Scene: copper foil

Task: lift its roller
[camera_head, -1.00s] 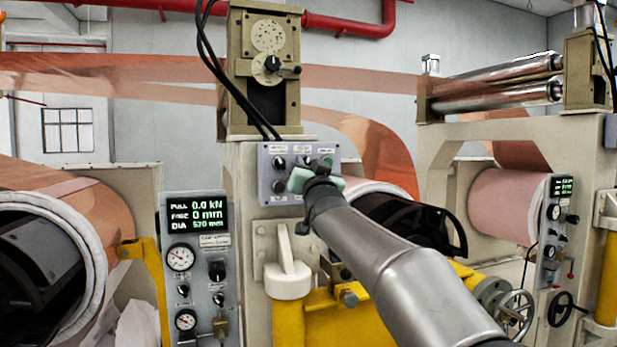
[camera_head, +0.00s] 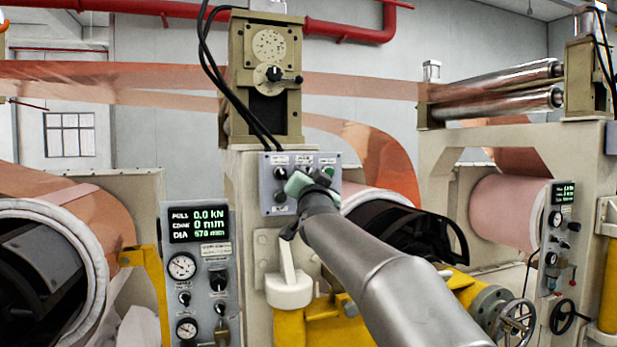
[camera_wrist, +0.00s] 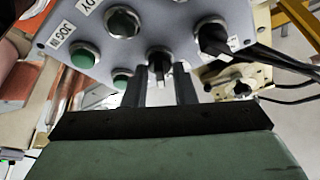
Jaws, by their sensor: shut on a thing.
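A small grey control panel (camera_head: 270,205) with black knobs and green buttons stands on the cream machine frame, below a beige housing. My gripper (camera_wrist: 162,88) is at this panel, its two dark fingers shut on a black selector knob (camera_wrist: 159,60) in the wrist view. In the head view its pale green body covers part of the panel and hides the fingertips. Two shiny metal rollers, an upper one (camera_head: 500,78) and a lower one (camera_head: 500,103), lie one above the other at the right, with a narrow gap between. I cannot tell which roller the knob serves.
A gauge panel (camera_head: 199,240) with a lit display stands left of my arm. A white lever (camera_head: 288,288) stands close beside my forearm. Copper foil (camera_head: 160,80) runs across behind. A yellow frame and a handwheel (camera_head: 517,316) are at lower right.

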